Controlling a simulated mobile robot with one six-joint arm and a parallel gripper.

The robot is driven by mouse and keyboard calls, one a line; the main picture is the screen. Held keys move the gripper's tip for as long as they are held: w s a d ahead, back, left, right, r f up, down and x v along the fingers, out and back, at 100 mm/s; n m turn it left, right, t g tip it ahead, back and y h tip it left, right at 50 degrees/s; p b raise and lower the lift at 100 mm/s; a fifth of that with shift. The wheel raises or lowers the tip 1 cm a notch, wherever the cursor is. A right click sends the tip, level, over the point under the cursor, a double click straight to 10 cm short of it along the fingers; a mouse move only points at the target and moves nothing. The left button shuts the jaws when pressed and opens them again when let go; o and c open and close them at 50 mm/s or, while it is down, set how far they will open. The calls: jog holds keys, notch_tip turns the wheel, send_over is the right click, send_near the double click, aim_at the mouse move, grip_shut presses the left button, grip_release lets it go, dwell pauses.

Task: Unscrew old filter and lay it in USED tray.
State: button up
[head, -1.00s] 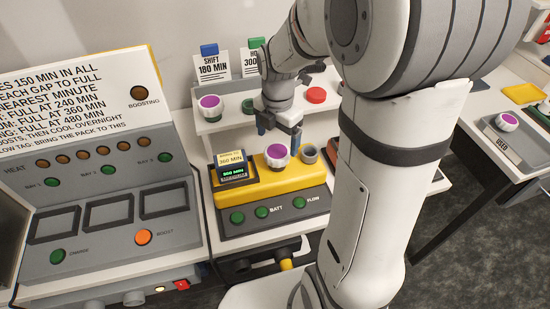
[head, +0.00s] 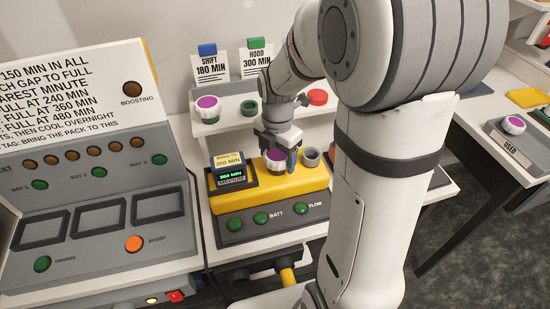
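A white filter with a purple top (head: 274,156) sits on the yellow block (head: 238,194) of the middle bench unit. Whether the fingers press on the filter I cannot tell. The USED tray (head: 508,153) is on the right-hand table, and a white and purple filter (head: 513,125) lies in it.
A grey round port (head: 311,157) is right of the filter, and a small display (head: 231,172) is left. A shelf behind holds a purple-topped filter (head: 207,103), a green cap (head: 249,107) and a red cap (head: 317,97). A charging console (head: 90,215) stands left.

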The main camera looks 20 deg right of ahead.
jog(key=c, duration=0.8)
jog(key=shift+r, duration=0.15)
jog(key=shift+r+p, duration=2)
jog(key=shift+r, duration=0.55)
